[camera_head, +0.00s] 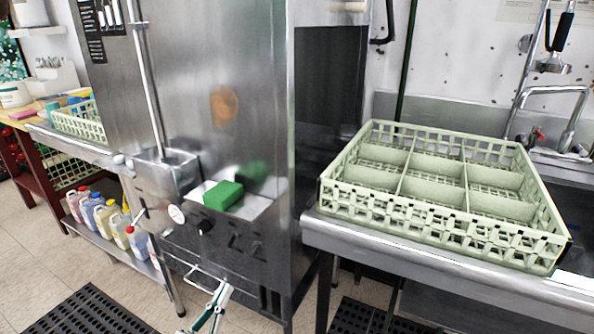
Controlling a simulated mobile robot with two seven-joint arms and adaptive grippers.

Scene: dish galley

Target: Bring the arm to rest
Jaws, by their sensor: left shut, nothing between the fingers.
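My left gripper (212,307) shows at the bottom edge, left of centre, in front of the lower part of the steel dish machine (240,140). It is shut with nothing in it. Only a small part of it is in view, and the rest is cut off by the frame's lower edge. I cannot tell how far it is from the machine's front. My right gripper is not in view.
A pale green compartment rack (440,236) stands empty on the steel counter (420,262) at right. A green block (223,195) sits on the machine's ledge. Several bottles (105,220) line a low shelf at left. Black mats (85,312) lie on the tiled floor.

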